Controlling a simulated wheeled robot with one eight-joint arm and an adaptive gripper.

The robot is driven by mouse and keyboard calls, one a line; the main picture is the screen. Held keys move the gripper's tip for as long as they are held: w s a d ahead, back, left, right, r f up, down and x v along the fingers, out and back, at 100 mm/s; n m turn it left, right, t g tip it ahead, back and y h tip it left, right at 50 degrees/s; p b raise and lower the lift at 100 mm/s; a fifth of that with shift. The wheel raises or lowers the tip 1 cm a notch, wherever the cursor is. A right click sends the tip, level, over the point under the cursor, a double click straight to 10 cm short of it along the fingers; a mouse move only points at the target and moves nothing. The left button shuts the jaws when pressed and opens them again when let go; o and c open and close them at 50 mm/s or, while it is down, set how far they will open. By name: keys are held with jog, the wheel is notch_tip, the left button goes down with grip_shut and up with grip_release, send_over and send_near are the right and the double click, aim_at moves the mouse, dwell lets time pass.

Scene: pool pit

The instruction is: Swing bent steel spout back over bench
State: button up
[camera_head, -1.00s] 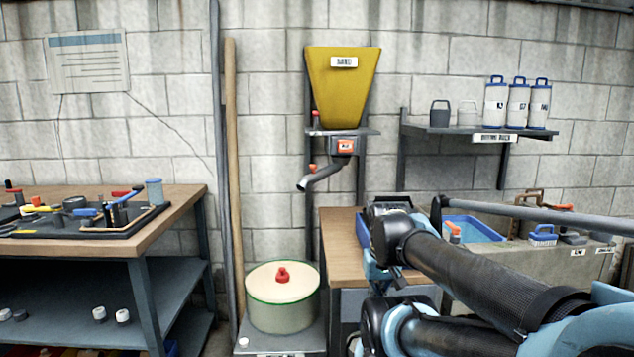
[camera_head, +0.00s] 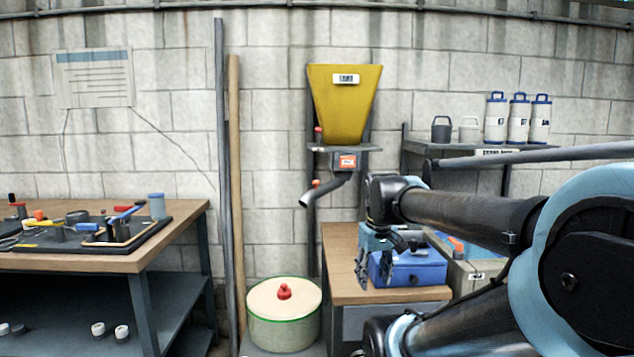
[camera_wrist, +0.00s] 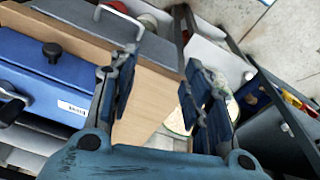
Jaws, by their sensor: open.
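The bent steel spout (camera_head: 322,192) hangs under the yellow hopper (camera_head: 344,104) on the back wall. A small orange knob (camera_head: 316,183) sits on the spout. My gripper (camera_head: 376,275) is over the bench, in front of a blue box (camera_head: 415,268), below and to the right of the spout. In the wrist view my gripper (camera_wrist: 168,90) has its fingers apart and nothing between them; the spout cannot be made out there.
A left workbench (camera_head: 100,262) carries a dark tray with tools. A wall shelf (camera_head: 470,150) at the right holds several containers. A wooden pole (camera_head: 236,180) leans on the wall left of the hopper. The space directly around the spout's end looks free.

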jog(key=w+a+r+n, duration=0.2)
jog(key=w+r+n, duration=0.2)
jog(key=w+r, duration=0.65)
notch_tip(320, 180, up, 26)
jog(key=n+g, duration=0.2)
jog(key=n, duration=1)
send_over(325, 189)
jog(key=s+a, duration=0.1)
jog(key=a, duration=0.3)
jog(key=shift+s+d+f, duration=0.15)
jog(key=shift+d+f, duration=0.05)
notch_tip(325, 189, down, 17)
jog(key=shift+f, duration=0.2)
grip_shut()
